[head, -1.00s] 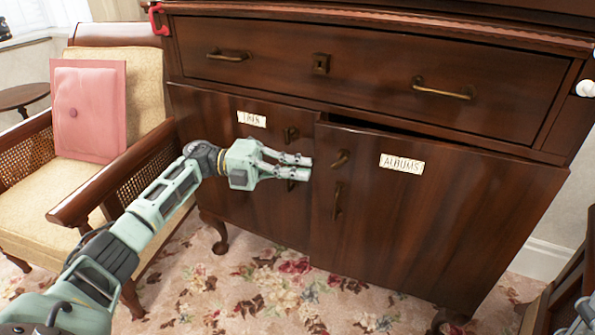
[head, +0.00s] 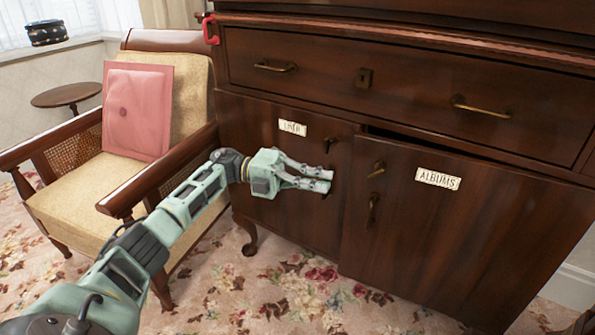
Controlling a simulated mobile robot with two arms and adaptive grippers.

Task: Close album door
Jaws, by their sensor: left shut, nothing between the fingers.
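The albums door (head: 450,235) is the right door of a dark wooden cabinet. It carries a white "ALBUMS" label (head: 438,178) and brass fittings (head: 373,208) near its left edge. It stands slightly ajar, with a dark gap along its top and its left edge out in front of the left door. My left gripper (head: 330,180) is shut and empty. It is in front of the left door (head: 285,195), just left of the albums door's free edge. I cannot tell whether it touches either door. My right gripper is not clearly in view.
A wide drawer (head: 400,85) above the doors is shut. A small round table (head: 66,95) is at the far left. Floral carpet (head: 270,295) lies in front.

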